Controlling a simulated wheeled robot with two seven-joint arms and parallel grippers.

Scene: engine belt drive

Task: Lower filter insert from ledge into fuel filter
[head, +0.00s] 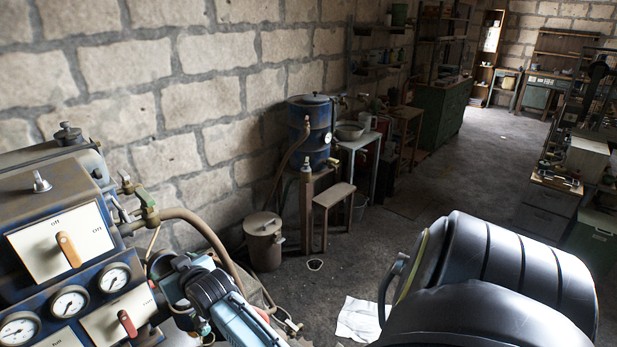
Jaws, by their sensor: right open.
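I cannot make out the filter insert, its ledge or the fuel filter for certain; they may be hidden behind my arm or the engine panel. My right gripper (174,284) is at the lower left, just right of the blue engine control panel (88,262). It is small and partly covered by my own wrist, and it is open. I see nothing held between its fingers. My left gripper is not in view.
The panel carries round gauges (70,302) and a red-handled switch (127,322). A brown hose (205,232) curves close above my right gripper. A lidded can (263,240) and a stool (333,202) stand by the wall. The floor beyond is open.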

